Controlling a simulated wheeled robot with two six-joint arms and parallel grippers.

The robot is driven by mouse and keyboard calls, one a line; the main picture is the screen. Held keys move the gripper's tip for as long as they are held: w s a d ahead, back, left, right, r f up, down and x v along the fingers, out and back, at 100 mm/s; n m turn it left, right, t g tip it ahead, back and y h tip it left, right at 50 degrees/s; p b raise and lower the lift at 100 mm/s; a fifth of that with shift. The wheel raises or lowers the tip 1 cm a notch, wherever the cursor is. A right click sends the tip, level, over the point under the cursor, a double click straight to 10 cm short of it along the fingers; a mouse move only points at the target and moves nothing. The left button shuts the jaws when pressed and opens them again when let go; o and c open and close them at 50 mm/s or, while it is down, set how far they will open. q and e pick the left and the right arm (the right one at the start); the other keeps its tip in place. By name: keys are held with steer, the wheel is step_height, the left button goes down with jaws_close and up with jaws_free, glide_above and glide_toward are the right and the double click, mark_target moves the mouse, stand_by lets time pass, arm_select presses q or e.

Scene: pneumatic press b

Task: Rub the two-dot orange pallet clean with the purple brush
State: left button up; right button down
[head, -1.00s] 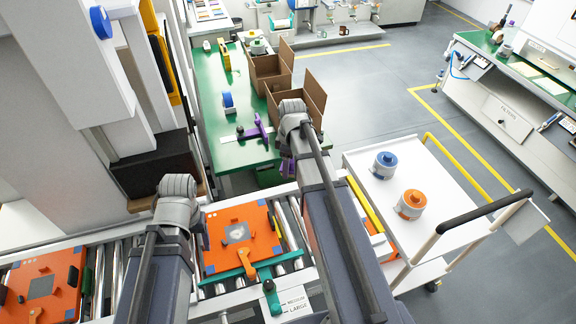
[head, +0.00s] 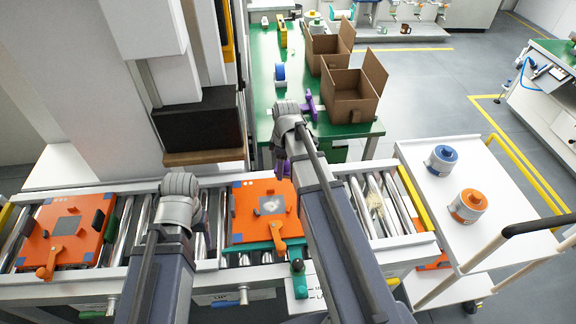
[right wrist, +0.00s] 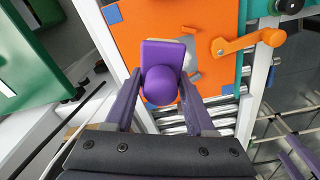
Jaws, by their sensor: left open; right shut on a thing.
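The orange pallet (head: 243,226) in the middle of the roller conveyor has blue corners and a grey centre patch with a whitish smear. Its dot marks are too small to count. My right gripper (head: 284,167) is at the pallet's far edge. In the right wrist view its purple fingers (right wrist: 163,100) are shut on the purple brush (right wrist: 163,85), which has a round knob and a rectangular block. The brush appears over the pallet (right wrist: 150,22), partly covering the grey patch; contact cannot be told. My left gripper (head: 187,215) is open, left of this pallet, its fingers mostly hidden by my wrist.
Another orange pallet (head: 47,222) with a grey square lies left on the conveyor. An orange lever (head: 278,229) and teal bar are at the middle pallet's near edge. A green table (head: 262,95) with cardboard boxes (head: 352,97) stands behind. A white cart (head: 422,188) is at right.

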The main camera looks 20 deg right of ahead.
steer(key=shift+n, duration=0.5)
steer(key=a+f+b, duration=0.1)
steer(key=a+f, duration=0.1)
steer(key=a+f+b, duration=0.2)
steer(key=a, duration=0.1)
steer(key=a+f+b, duration=0.1)
steer(key=a+f, duration=0.1)
steer(key=a, duration=0.1)
steer(key=shift+s+a+f+b, duration=0.15)
steer(key=shift+a+f+b, duration=0.05)
steer(key=shift+a+b, duration=0.1)
arm_select(q)
step_height(320, 180, down, 6)
steer(key=shift+f, duration=0.25)
arm_select(e)
steer(key=shift+a+y, duration=0.3)
arm_select(q)
step_height(320, 180, down, 5)
steer(key=b, duration=0.4)
steer(key=shift+r+b, duration=0.2)
steer(key=shift+b, duration=0.15)
arm_select(e)
step_height(320, 180, down, 5)
steer(key=shift+r, duration=0.15)
steer(key=shift+s+r, duration=0.1)
steer(key=c, duration=0.5)
jaws_free()
